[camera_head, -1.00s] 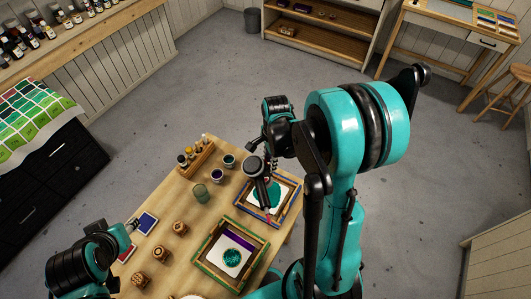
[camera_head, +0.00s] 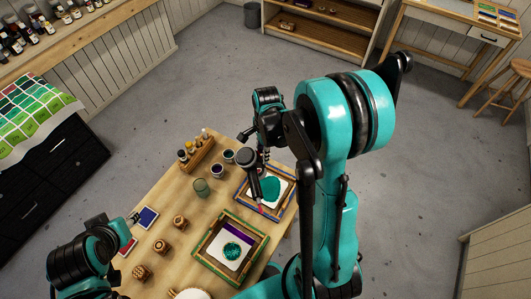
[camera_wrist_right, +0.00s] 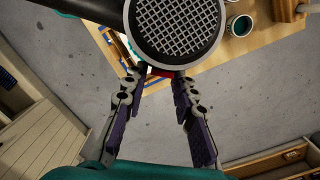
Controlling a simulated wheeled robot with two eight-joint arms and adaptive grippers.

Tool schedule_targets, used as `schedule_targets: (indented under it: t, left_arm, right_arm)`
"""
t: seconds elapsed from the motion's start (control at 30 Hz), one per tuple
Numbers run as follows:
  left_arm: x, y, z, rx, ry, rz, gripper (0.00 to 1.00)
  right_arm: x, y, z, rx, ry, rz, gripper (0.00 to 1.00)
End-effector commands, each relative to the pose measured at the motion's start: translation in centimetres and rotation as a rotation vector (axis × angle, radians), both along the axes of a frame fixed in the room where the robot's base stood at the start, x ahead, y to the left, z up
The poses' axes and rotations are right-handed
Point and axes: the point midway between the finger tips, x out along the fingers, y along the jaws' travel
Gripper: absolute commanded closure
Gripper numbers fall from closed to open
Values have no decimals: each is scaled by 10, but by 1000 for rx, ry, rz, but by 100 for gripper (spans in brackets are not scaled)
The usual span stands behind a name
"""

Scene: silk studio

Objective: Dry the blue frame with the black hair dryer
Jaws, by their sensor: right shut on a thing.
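The blue frame (camera_head: 286,200) lies on the wooden table, with white fabric and a teal patch inside it. The black hair dryer (camera_head: 247,158) hangs over the frame's upper left part and hides some of it. My right gripper (camera_wrist_right: 158,80) is shut on the hair dryer, whose round grille (camera_wrist_right: 175,25) fills the top of the right wrist view. In the head view my right arm hides most of that grip. My left gripper (camera_head: 133,219) is at the table's left side, beside a blue pad and away from the frame; its finger opening is too small to tell.
A green frame (camera_head: 208,238) with a teal patch lies nearer on the table. Left of the frames are a glass (camera_head: 201,187), dark paint jars (camera_head: 216,170), several wooden stamps (camera_head: 180,222), a blue pad (camera_head: 148,217) and a bottle rack (camera_head: 197,153).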

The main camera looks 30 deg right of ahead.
Motion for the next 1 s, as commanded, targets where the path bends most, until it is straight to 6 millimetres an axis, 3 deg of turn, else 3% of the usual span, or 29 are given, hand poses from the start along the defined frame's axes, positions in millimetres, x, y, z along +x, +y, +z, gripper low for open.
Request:
schedule_targets:
  t: [1.0]
  left_arm:
    - [0, 0, 5, 0, 0, 0, 60]
  right_arm:
    - [31, 19, 0, 0, 0, 1, 100]
